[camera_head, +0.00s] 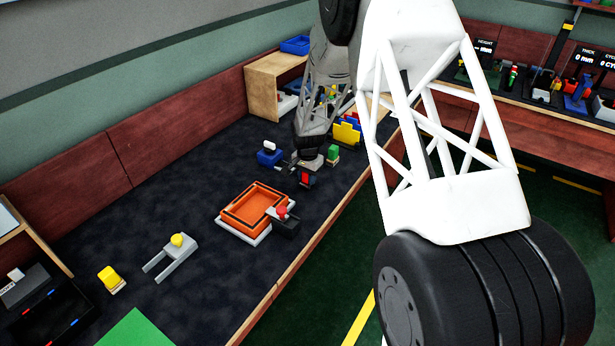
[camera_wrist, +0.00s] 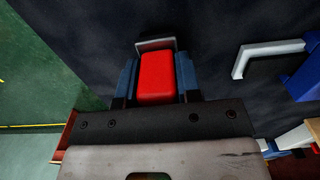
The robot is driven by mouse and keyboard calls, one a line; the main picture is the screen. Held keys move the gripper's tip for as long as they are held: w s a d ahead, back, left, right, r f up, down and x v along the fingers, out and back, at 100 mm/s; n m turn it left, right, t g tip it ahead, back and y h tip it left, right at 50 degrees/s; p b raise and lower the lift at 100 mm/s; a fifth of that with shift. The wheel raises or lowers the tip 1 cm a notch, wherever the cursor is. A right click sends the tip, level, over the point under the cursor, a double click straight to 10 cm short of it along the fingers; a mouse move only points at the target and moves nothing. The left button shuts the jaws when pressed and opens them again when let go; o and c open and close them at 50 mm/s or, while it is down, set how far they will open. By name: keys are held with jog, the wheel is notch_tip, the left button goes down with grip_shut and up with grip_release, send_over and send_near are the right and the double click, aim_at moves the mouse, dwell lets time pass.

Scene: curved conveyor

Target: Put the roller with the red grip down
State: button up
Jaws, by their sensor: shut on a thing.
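The roller's red grip (camera_wrist: 157,78) sits between the blue fingers of my gripper (camera_wrist: 157,62) in the wrist view. A grey metal part (camera_wrist: 155,43) of the roller shows just beyond the grip. The fingers are shut on the red grip. In the head view my gripper (camera_head: 306,170) is low over the dark bench top, with the red grip (camera_head: 306,179) visible at its tip. The roller's lower part is mostly hidden, and I cannot tell whether it touches the bench (camera_head: 190,205).
A blue block (camera_head: 269,157) and a green block (camera_head: 333,153) stand close by. A grey fork-shaped piece (camera_head: 172,262) lies farther left. The bench's front edge (camera_head: 330,222) is near.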

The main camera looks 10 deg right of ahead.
jog(key=shift+f, duration=0.15)
jog(key=o, duration=0.9)
jog(key=shift+r, duration=0.2)
notch_tip(320, 180, up, 12)
jog(key=shift+f, duration=0.1)
dwell(0.6)
